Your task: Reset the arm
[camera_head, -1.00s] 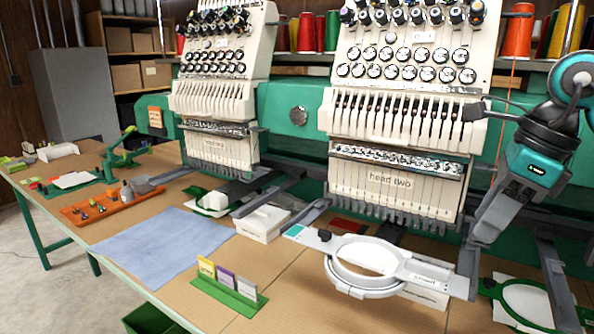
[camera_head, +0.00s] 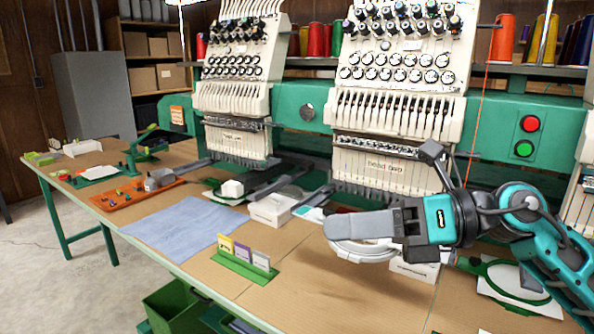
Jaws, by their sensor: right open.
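My right arm (camera_head: 545,225) comes in from the right, teal and grey. My right gripper (camera_head: 335,226) points left in front of the machine head labelled "head two" (camera_head: 375,168). It is open, with its fingers seen nearly edge-on, and I see nothing held in it. A white round hoop (camera_head: 355,254) lies behind and below the gripper, partly hidden by it. My left gripper is not in view.
A green card stand (camera_head: 245,268) stands near the table's front edge, beside a blue cloth (camera_head: 185,226). A green hoop (camera_head: 515,280) lies below my right arm. A white box (camera_head: 270,210) sits in front of the machine. The front middle of the table is clear.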

